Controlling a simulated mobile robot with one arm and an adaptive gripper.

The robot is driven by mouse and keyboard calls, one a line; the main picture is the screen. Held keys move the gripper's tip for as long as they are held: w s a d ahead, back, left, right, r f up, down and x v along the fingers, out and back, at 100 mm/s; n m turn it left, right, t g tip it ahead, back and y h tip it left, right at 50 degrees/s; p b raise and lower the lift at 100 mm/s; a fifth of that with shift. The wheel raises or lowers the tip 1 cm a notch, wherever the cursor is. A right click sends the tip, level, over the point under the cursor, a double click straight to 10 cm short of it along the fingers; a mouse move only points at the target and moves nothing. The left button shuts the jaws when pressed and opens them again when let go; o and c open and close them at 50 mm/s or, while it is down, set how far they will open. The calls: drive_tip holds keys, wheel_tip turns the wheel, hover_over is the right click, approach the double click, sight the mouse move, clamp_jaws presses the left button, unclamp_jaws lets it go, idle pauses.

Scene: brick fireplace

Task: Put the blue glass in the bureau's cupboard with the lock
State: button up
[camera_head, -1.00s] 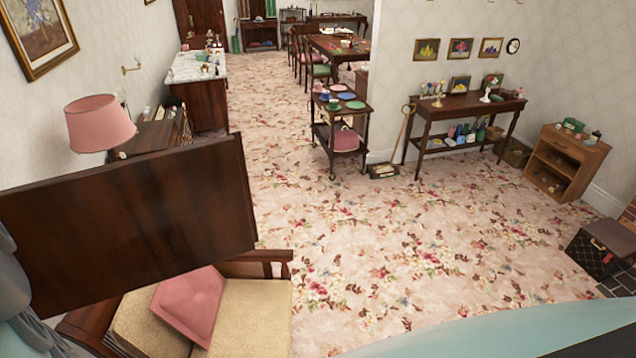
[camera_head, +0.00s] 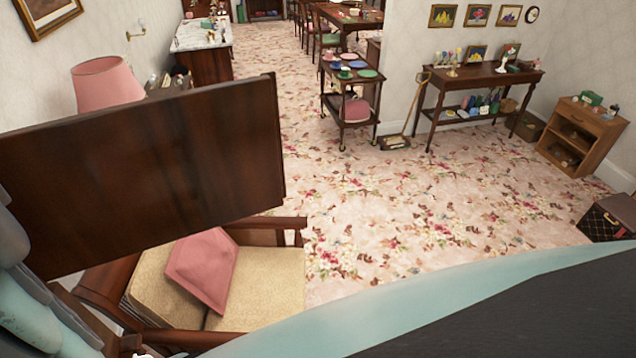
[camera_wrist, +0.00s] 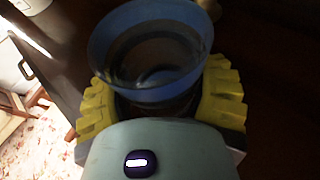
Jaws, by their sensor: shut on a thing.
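The blue glass (camera_wrist: 150,50) is in the wrist view, with its round open rim toward the camera. My gripper (camera_wrist: 160,100) has its yellow finger pads on either side of the glass and is shut on it. Dark wood (camera_wrist: 60,45) lies behind and left of the glass, and the right side of that view is very dark. In the head view a large dark wooden panel (camera_head: 140,175) fills the left side; I cannot tell if it belongs to the bureau. The lock and the cupboard's inside cannot be made out. The glass is hidden in the head view.
An armchair (camera_head: 265,275) with a pink cushion (camera_head: 202,268) stands below the panel. A pink lamp (camera_head: 105,82) is behind it. A trolley (camera_head: 350,100), a side table (camera_head: 490,78) and a small cabinet (camera_head: 582,135) stand further back. The flowered carpet (camera_head: 430,200) between is open.

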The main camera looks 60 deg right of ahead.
drive_tip(key=o, duration=1.4)
drive_tip(key=shift+d, duration=0.1)
drive_tip(key=b+v, duration=0.3)
drive_tip(key=v, duration=0.6)
drive_tip(key=shift+w+d+r, duration=0.15)
drive_tip(key=shift+d, duration=0.2)
drive_tip(key=shift+v, duration=1.1)
